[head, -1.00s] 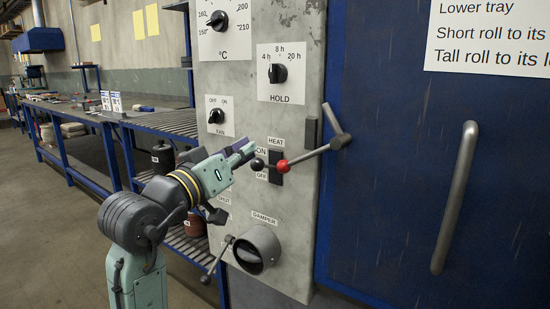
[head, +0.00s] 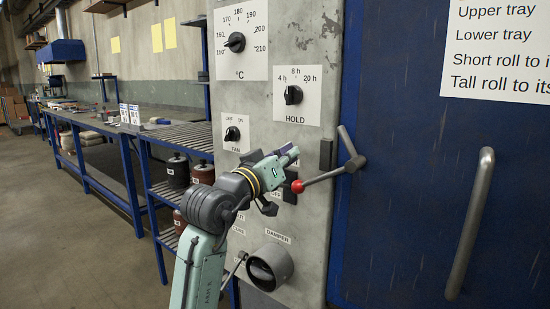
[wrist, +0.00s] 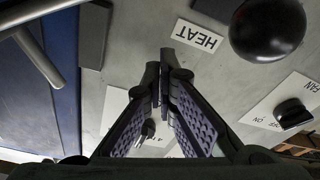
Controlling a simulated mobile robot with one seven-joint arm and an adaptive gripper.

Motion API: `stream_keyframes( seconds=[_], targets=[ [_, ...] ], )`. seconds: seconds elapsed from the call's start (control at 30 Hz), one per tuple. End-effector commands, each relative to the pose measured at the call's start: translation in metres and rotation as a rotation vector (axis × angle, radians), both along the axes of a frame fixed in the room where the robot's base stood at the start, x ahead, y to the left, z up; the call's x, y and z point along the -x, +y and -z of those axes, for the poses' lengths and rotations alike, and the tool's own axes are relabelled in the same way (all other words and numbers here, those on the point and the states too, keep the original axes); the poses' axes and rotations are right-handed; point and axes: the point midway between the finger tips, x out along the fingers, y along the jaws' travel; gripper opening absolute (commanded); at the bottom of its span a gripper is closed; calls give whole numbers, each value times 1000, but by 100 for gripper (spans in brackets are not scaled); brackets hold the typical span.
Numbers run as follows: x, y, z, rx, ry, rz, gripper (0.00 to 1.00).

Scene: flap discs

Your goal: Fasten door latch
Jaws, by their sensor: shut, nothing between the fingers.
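The blue door (head: 420,200) stands against the grey control panel. My gripper (head: 294,153) is shut and empty, above and apart from the red ball. Its fingertips (wrist: 158,75) show near the HEAT label in the wrist view.
A black ball knob (wrist: 268,27) is close to the wrist camera. The HOLD dial (head: 293,95), FAN dial (head: 232,134) and round damper (head: 270,266) stick out from the panel. The door handle (head: 470,222) is at right. A workbench (head: 105,125) runs at left.

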Motion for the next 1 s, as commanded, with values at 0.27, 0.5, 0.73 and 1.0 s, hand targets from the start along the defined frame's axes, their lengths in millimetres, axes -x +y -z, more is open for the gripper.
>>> stream_keyframes(
  seconds=[0.27, 0.5, 0.73, 1.0],
  targets=[
    [14, -2, 33, 2, 3, -2, 0],
    [15, -3, 35, 2, 1, -2, 0],
    [15, -3, 36, 5, 3, -1, 0],
    [16, -5, 42, 47, 33, -1, 0]
  ],
)
